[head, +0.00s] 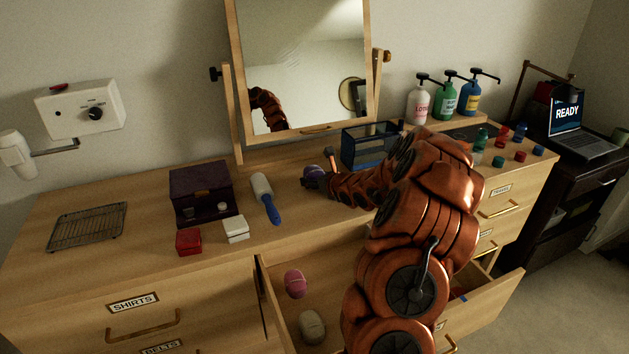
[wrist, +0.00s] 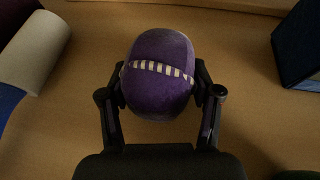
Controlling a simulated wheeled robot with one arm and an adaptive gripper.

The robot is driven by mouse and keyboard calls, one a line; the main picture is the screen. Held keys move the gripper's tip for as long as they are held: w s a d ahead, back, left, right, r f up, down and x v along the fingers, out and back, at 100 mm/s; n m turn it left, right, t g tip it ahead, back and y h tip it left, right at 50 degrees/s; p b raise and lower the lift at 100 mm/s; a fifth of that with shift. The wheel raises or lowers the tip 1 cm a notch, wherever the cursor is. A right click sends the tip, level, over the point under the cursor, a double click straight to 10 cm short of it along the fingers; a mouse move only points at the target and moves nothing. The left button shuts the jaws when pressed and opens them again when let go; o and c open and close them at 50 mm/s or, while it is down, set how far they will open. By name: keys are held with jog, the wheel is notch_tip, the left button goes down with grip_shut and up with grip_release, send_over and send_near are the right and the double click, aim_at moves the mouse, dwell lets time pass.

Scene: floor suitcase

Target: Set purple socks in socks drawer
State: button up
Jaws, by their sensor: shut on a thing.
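The purple socks (wrist: 160,72) are a rounded bundle with a pale striped band, between both fingers of my gripper (wrist: 160,95) in the wrist view. My gripper is shut on them over the wooden dresser top; I cannot tell if they still touch it. In the head view the purple socks (head: 314,172) show small at the end of my arm, right of the lint roller. An open drawer (head: 262,300) below holds a pink sock bundle (head: 295,283) and a pale bundle (head: 312,326).
A lint roller (head: 265,198), purple box (head: 203,192), red box (head: 189,241) and white box (head: 236,230) stand left of my gripper. A blue organizer (head: 368,146) stands right, a mirror (head: 305,60) behind.

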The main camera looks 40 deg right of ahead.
jog(key=shift+f, duration=0.35)
jog(key=shift+f, duration=0.15)
jog(key=o, duration=1.1)
jog(key=shift+r, duration=0.3)
jog(key=shift+s, duration=0.3)
jog(key=b+v, duration=0.2)
jog(key=v, duration=0.7)
jog(key=shift+s+r, duration=0.15)
jog(key=shift+s, duration=0.1)
jog(key=shift+v, duration=0.9)
